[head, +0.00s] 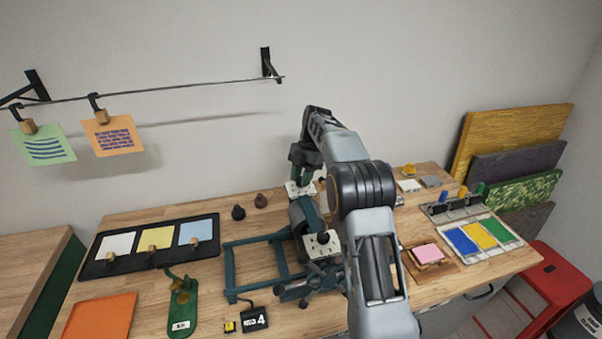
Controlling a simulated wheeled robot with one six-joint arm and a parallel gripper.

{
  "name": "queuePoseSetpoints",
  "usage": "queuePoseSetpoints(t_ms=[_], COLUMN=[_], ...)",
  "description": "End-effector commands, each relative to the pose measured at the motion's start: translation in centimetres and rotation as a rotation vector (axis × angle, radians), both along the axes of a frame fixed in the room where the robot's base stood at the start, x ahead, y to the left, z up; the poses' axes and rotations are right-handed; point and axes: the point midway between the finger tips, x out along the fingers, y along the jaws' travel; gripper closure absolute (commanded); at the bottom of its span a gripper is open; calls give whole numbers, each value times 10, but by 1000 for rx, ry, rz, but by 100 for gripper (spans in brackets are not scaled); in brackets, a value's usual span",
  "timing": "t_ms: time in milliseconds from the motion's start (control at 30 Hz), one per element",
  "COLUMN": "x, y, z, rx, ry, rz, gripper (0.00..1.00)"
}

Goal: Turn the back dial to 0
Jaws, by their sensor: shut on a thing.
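A teal press with a grey roller (304,215) stands in the middle of the wooden table. It has two white dial plates, one at the back and one at the front. My gripper (301,177) points down at the back dial plate (291,189) and is shut on the back dial. The dial's knob is hidden by the gripper, and its pointer and numbers cannot be read. The front dial plate (316,246) is in plain view, with small dark marks too small to read.
Two dark knob-like pieces (239,212) stand left of the press. A black tray (96,268) holds coloured sheets at left. Pink block (427,253) and paint tray (513,235) are right of my arm.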

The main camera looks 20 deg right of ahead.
Motion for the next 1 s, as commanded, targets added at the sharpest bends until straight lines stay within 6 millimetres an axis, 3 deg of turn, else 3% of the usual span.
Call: queuePoseSetpoints(t_ms=[400,933,967,1000], x=[0,0,0,0], y=[1,1,1,1], z=[0,-1,-1,-1], rx=[-2,0,0,-1], ry=[2,2,2,2], rz=[158,178,178,177], gripper=[92,92,68,64])
